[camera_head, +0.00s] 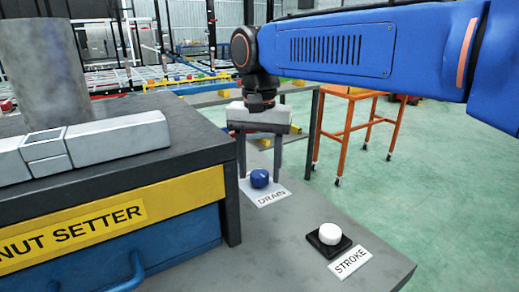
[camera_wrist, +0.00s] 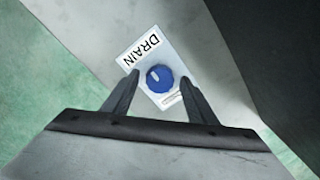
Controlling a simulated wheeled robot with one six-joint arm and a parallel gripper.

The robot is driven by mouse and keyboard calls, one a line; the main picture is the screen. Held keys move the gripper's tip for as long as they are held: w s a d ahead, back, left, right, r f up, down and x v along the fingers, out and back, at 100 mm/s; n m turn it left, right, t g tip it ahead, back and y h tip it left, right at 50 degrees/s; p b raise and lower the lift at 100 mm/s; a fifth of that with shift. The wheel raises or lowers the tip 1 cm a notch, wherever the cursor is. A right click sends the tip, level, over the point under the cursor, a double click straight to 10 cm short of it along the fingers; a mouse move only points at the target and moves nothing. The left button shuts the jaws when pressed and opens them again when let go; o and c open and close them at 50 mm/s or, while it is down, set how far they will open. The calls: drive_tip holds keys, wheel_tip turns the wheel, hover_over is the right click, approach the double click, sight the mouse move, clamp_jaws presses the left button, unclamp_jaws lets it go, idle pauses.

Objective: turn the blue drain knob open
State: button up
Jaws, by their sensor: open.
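The blue drain knob (camera_head: 259,178) sits on a white plate labelled DRAIN (camera_head: 270,194) on the grey bench top. In the wrist view the round blue knob (camera_wrist: 159,79) has a pale mark near its upper left edge. My gripper (camera_head: 260,180) points down at the knob from above, with a finger on each side of it. In the wrist view the open fingers (camera_wrist: 158,82) lie to the left and right of the knob, with gaps between. I cannot tell how far the fingertips reach down beside it.
A white button on a black base (camera_head: 330,234) with a STROKE label (camera_head: 350,261) stands nearer on the bench. The nut setter cabinet (camera_head: 110,215) with its dark top is close on the left. An orange wheeled stand (camera_head: 352,125) is behind, on open green floor.

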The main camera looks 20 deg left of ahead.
sight(261, 173)
wheel_tip(261, 173, up, 17)
idle(0.5)
drive_tip(key=shift+d+r, duration=0.1)
